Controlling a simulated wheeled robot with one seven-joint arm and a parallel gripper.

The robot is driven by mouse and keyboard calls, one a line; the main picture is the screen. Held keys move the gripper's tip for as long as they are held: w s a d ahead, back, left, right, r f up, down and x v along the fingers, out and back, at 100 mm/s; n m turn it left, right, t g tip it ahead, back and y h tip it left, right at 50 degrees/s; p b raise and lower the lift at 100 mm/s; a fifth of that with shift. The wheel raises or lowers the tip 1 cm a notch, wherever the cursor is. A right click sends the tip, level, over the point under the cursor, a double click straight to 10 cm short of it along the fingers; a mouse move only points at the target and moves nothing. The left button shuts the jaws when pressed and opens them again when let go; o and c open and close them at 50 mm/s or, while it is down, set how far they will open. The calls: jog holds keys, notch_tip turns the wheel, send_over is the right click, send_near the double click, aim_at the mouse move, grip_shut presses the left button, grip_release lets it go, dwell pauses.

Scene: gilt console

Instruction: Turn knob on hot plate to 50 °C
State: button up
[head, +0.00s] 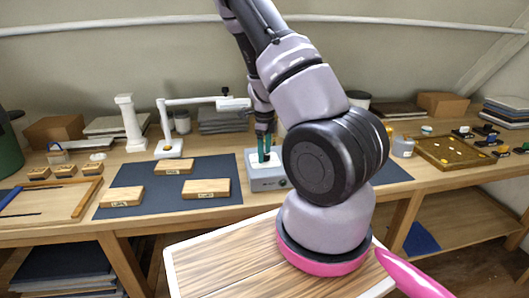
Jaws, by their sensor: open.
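The hot plate (262,185) is a small grey box with a pale top, standing on the wooden console near the middle of the view. A small dark round knob (283,183) shows at the right of its front face. Its scale marks are too small to read. My gripper (264,158) has teal fingers and points down over the hot plate's top, behind the knob. It is open with nothing seen between the fingers. Whether the fingertips touch the plate I cannot tell. My arm hides what lies to the right of the hot plate.
A dark blue mat (150,208) with several wooden blocks lies to the left. A white jointed stand (168,147) and a white column (131,125) stand behind it. A wooden tray (445,152) and small jars are at the right. Bare mat lies just left of the hot plate.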

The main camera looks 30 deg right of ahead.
notch_tip(320, 180, up, 11)
jog(key=shift+f, duration=0.15)
dwell(0.6)
